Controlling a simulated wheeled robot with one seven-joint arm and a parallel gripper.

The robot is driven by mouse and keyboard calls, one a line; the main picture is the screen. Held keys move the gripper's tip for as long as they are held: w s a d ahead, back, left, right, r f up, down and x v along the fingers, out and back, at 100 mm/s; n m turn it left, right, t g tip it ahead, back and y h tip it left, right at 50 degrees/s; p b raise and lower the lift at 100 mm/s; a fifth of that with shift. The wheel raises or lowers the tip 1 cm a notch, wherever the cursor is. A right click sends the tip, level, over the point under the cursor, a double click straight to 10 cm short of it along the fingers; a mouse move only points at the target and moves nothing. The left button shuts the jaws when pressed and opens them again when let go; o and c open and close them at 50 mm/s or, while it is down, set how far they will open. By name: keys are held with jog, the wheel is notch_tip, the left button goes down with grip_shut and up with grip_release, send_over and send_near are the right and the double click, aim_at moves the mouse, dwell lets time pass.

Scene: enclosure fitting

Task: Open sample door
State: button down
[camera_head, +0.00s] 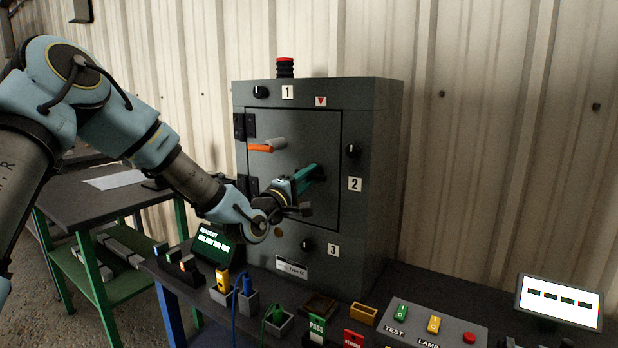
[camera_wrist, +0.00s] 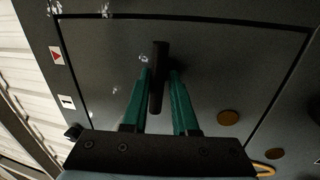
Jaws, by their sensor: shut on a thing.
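The sample door (camera_head: 290,130) is the dark grey front panel of the grey cabinet (camera_head: 375,130). It looks shut, with its edges close to the frame and hinges on its left side. It also fills much of the wrist view (camera_wrist: 215,70). My gripper (camera_head: 308,180) is at the door's right half, with green fingers pointing at it. In the wrist view my gripper (camera_wrist: 161,90) has its fingers on both sides of the black door handle (camera_wrist: 160,60), shut on it. In the head view the fingers mostly hide the handle.
Black knobs sit by label 1 (camera_head: 288,92), label 2 (camera_head: 354,184) and label 3 (camera_head: 333,250). An orange and grey rod (camera_head: 267,146) sticks out from the door's upper left. Below stand a readout (camera_head: 214,243), several small holders and a switch box (camera_head: 430,325).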

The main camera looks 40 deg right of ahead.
jog(key=shift+r, duration=0.1)
jog(key=w+a+m+g+p, duration=0.1)
jog(key=a+g, duration=0.1)
jog(key=a, duration=0.9)
jog(key=shift+a, duration=0.25)
jog(key=c, duration=1)
grip_release()
jog(key=shift+w, duration=0.1)
jog(key=shift+c, duration=0.2)
jog(key=o, duration=0.3)
jog(key=shift+o, duration=0.2)
jog(key=b+v, duration=0.1)
jog(key=v, duration=0.9)
jog(key=shift+a+f, duration=0.3)
jog(key=shift+f, duration=0.05)
